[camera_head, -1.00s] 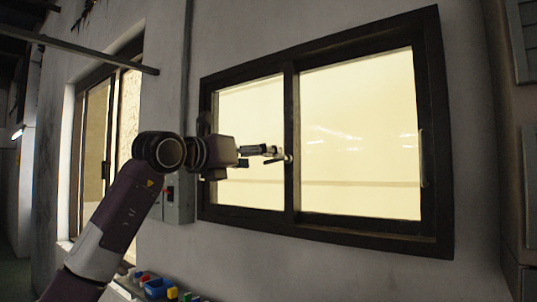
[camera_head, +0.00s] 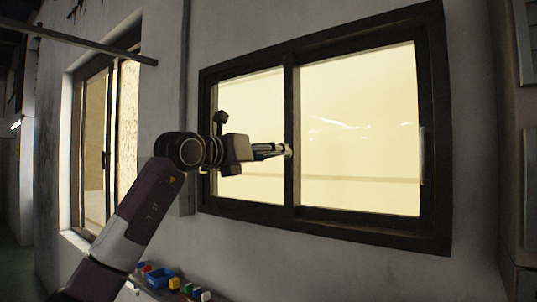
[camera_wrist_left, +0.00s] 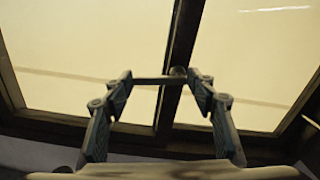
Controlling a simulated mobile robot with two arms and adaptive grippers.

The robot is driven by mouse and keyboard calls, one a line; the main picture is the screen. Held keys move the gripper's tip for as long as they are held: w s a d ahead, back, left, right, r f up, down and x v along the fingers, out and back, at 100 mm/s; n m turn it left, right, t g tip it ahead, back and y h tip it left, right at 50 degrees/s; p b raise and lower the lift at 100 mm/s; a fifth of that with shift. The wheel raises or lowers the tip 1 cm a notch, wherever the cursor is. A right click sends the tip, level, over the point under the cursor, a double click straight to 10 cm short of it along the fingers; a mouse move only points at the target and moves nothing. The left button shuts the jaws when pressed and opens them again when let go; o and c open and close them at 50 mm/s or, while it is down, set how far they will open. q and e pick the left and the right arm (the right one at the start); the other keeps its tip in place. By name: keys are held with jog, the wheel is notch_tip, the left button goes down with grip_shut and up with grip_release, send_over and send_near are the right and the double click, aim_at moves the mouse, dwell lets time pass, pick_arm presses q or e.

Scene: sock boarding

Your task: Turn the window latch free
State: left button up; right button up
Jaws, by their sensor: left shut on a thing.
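In the left wrist view, the latch (camera_wrist_left: 155,80) shows as a thin bar with a round knob at the stile, lying across between the two fingertips of my left gripper (camera_wrist_left: 161,78). The fingers stand apart and are shut on the latch's bar ends. In the head view the fingers partly hide the latch. My right gripper is not in view.
A pull handle (camera_head: 424,155) is on the window's right frame. Below the wall, a ledge holds a blue bin (camera_head: 160,277) and several small coloured blocks. A second window (camera_head: 110,140) is at the left. The wall below the sliding window is clear.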

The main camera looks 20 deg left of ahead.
pick_arm(q)
jog(key=m, duration=0.1)
jog(key=m+p, duration=0.1)
jog(key=shift+r+m, duration=0.3)
jog(key=shift+r, duration=0.05)
jog(key=o, duration=1.1)
jog(key=shift+c, duration=0.2)
jog(key=shift+o, duration=0.5)
jog(key=v, duration=1.2)
